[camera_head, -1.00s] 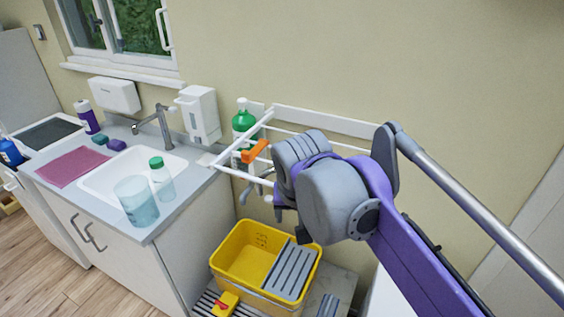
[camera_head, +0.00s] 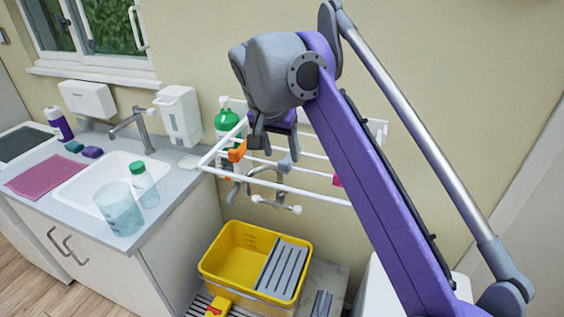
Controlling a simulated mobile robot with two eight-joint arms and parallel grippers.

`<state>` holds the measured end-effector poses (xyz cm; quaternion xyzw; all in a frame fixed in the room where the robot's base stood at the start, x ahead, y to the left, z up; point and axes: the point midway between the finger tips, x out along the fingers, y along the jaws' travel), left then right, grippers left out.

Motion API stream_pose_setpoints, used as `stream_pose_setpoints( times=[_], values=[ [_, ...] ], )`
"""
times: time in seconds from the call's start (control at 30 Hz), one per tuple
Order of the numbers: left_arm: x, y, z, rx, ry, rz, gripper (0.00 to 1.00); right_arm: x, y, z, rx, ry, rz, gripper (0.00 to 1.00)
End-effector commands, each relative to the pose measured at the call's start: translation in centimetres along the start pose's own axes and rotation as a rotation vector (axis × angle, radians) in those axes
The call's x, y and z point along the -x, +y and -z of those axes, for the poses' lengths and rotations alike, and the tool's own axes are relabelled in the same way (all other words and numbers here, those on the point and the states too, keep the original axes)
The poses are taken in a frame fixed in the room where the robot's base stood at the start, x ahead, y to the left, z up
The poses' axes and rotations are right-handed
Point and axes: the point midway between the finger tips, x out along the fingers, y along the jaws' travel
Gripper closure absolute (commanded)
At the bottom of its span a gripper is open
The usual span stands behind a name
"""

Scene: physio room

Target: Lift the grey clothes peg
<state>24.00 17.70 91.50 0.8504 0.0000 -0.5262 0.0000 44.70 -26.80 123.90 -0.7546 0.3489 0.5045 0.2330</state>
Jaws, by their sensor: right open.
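My right gripper (camera_head: 275,148) hangs fingers-down just above the white wall-mounted drying rack (camera_head: 212,158). Its jaws are open, and the near finger shows dark against the rack bars. A small grey shape (camera_head: 286,161) at a rack bar, just below the fingers, looks like the grey clothes peg. It is partly hidden by the gripper, and I cannot tell whether the fingers touch it. An orange peg (camera_head: 237,152) sits on the rack left of the gripper. A pink peg (camera_head: 337,181) is further right, partly behind my arm. My left gripper is not in view.
A green bottle (camera_head: 226,120) stands behind the rack's left end. Grey pipework with valves (camera_head: 272,196) is below it. A yellow bucket (camera_head: 212,266) stands underneath. The sink counter (camera_head: 165,205) with a clear tumbler (camera_head: 119,210) is at left.

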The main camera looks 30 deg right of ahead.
Motion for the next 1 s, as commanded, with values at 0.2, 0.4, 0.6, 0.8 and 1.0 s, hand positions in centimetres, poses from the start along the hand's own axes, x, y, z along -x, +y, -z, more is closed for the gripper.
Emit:
stream_pose_setpoints(
  times=[0.2,0.4,0.6,0.8,1.0],
  values=[
    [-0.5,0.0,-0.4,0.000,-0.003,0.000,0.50,-2.9,0.0,0.0,0.000,0.000,0.000,0.38],
    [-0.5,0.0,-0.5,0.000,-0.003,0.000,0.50,-3.5,0.0,0.0,0.001,0.000,0.001,0.38],
    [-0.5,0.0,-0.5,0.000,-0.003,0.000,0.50,-3.5,0.0,0.0,0.001,0.000,0.001,0.39],
    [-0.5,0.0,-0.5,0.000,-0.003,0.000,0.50,-3.5,0.0,0.0,0.001,0.000,0.001,0.75],
    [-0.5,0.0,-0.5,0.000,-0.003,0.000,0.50,-3.5,0.0,0.0,0.001,0.000,0.001,1.00]
  ],
)
